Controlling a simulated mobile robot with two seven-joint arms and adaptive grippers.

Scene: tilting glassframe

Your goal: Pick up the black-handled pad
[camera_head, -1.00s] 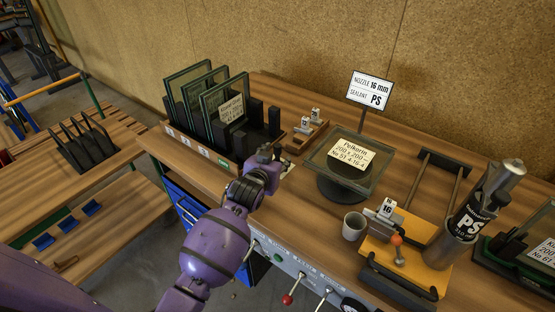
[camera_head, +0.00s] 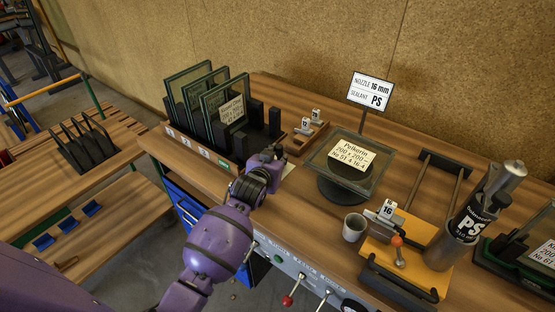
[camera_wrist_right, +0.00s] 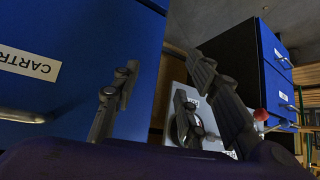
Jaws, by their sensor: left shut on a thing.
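My left gripper (camera_head: 279,158) is in the head view, low over the bench just right of the glass rack. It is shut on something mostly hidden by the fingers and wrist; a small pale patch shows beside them. I cannot make out a black handle there, so I cannot tell whether this is the black-handled pad. My right gripper (camera_wrist_right: 165,64) shows in the right wrist view, its two fingers wide apart with nothing between them. It is near blue drawers (camera_wrist_right: 75,60), out of the head view.
A rack (camera_head: 240,168) with several glass panes stands left of the left gripper. A small tagged nozzle block (camera_head: 309,134) is just behind it. A turntable with a glass unit (camera_head: 322,156), a grey cup (camera_head: 354,227), an orange board (camera_head: 412,243) and a sealant cartridge (camera_head: 468,222) stand to the right.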

